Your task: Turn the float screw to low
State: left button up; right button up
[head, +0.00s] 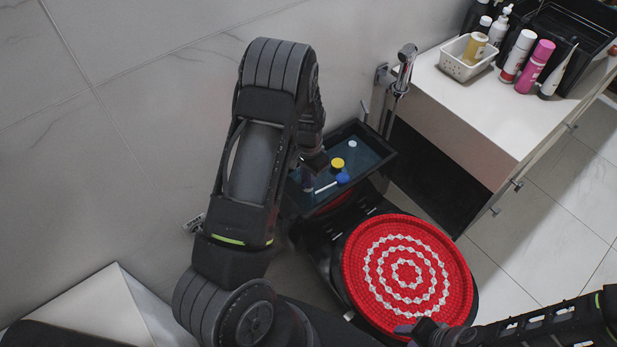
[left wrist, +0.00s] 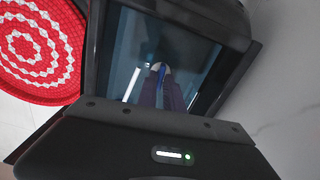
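The open cistern (head: 378,150) holds dark water and fittings. A yellow cap (head: 337,163), a blue part (head: 342,178) and a white rod (head: 325,188) show in it; I cannot tell which is the float screw. My left gripper (head: 309,178) points down into the cistern, left of these parts, partly hidden by its arm. In the left wrist view, its purple-grey fingers (left wrist: 162,94) lie close together, with a blue and white part at and between their tips; contact is unclear. My right gripper (head: 420,329) is by the lid's front edge, its opening unclear.
The round red and white toilet lid (head: 376,290) sits in front of the cistern. A hand sprayer (head: 402,70) hangs on the wall to its right. A white counter (head: 480,100) carries bottles and a white basket (head: 466,66). A tiled wall stands behind the cistern.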

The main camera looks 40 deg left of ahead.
pick_arm(q)
grip_shut()
